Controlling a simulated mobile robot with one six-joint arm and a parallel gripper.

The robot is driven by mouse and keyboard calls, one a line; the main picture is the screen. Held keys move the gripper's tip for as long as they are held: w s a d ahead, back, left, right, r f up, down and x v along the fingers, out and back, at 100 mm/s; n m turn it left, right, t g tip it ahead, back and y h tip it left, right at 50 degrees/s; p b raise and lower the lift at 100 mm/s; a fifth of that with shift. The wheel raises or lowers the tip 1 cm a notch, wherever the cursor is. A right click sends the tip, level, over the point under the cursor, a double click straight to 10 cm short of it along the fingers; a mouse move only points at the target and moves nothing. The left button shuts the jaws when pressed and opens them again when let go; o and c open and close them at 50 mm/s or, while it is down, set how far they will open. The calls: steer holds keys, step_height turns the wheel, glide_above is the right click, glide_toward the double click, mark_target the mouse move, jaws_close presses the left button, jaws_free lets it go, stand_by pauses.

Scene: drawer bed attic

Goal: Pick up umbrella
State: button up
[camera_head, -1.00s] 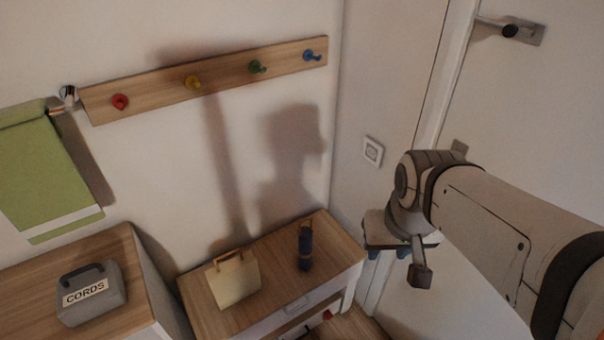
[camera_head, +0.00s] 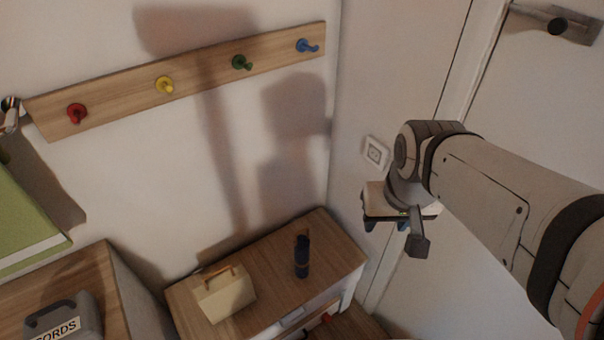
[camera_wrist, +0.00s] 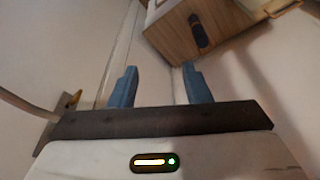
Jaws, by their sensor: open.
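A dark blue, slim object that looks like the folded umbrella (camera_head: 302,257) stands on the small wooden-topped cabinet (camera_head: 327,240) in the head view. It also shows near the top of the wrist view (camera_wrist: 199,31), beyond the fingertips. My gripper (camera_head: 386,226) hangs in the air to the right of the cabinet, apart from the umbrella. Its two blue fingers are spread and empty in the wrist view (camera_wrist: 160,75).
A cream box with a handle (camera_head: 225,294) stands left of the umbrella. A grey box labelled CORDS (camera_head: 64,321) sits on another cabinet at the left. A peg rail (camera_head: 200,82) is on the wall. A white door (camera_head: 520,120) is at the right.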

steer(key=o, duration=0.5)
steer(key=w+a+f+m+b, duration=0.1)
steer(key=w+a+f+b, duration=0.1)
steer(key=w+f+b, duration=0.1)
steer(key=w+a+f+g+b, duration=0.1)
steer(key=w+a+f+b, duration=0.1)
steer(key=w+f, duration=0.4)
steer(key=w+a+f+m+b, duration=0.1)
steer(key=w+a+f+b, duration=0.2)
steer(key=w+f+b, duration=0.1)
steer(key=shift+w+f+m+g, duration=0.2)
steer(key=shift+f+m+g, duration=0.1)
steer(key=shift+f, duration=0.5)
steer(key=shift+c, duration=0.2)
steer(key=m+g+b, duration=0.1)
steer(key=m+b, duration=0.1)
steer(key=b, duration=0.3)
glide_toward(304, 236)
steer(key=shift+s+d+f, duration=0.3)
steer(key=shift+s, duration=0.2)
steer(key=f, duration=0.2)
steer(key=shift+w+a+f, duration=0.15)
steer(key=shift+a+f, duration=0.05)
steer(key=shift+f, duration=0.1)
steer(key=shift+w+f+b, duration=0.15)
steer(key=shift+f+b, duration=0.1)
steer(key=shift+f, duration=1.15)
steer(key=shift+w+f+b, duration=0.15)
steer(key=shift+f+b, duration=0.05)
steer(key=shift+f, duration=1.2)
